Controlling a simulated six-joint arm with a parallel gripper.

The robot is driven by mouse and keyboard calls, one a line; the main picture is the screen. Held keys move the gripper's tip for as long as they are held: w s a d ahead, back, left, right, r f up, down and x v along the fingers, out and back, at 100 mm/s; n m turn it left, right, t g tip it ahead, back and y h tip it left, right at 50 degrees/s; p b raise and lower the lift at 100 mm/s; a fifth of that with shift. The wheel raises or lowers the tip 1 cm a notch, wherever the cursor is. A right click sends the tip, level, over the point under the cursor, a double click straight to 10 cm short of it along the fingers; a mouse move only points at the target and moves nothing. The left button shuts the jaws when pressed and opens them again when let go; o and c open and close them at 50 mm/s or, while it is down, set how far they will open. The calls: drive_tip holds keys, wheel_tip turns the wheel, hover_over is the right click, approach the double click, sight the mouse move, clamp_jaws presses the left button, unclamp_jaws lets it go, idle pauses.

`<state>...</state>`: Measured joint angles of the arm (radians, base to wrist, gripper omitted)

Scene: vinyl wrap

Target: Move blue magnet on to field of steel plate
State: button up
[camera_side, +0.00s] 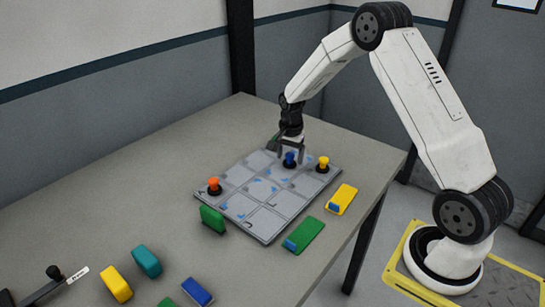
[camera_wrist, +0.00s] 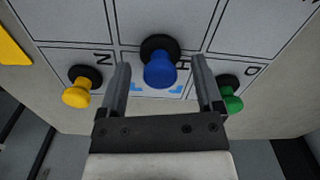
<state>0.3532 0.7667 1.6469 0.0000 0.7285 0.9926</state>
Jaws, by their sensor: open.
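The blue magnet (camera_side: 290,158), a knob on a black round base, stands upright at the far edge of the grey steel plate (camera_side: 265,222). In the wrist view the blue magnet (camera_wrist: 160,70) is between the two fingers of my gripper (camera_wrist: 159,66), with a gap on both sides. My gripper (camera_side: 287,153) is open and low over the plate's far edge in the side view. The plate has fields outlined in black, some with blue corner marks. A blue-marked field shows beside the magnet in the wrist view.
A yellow magnet (camera_side: 323,163) and a green magnet (camera_wrist: 231,101) flank the blue one. An orange magnet (camera_side: 214,185) stands at the plate's left corner. Green (camera_side: 304,235) and yellow (camera_side: 342,199) blocks lie along the right side. Several coloured blocks lie at the table's front.

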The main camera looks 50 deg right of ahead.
sight(290, 154)
drive_tip(key=shift+f, duration=0.2)
clamp_jaws()
drive_tip(key=c, duration=0.9)
unclamp_jaws()
clamp_jaws()
drive_tip(key=shift+r, duration=0.8)
drive_tip(key=shift+r, duration=3.35)
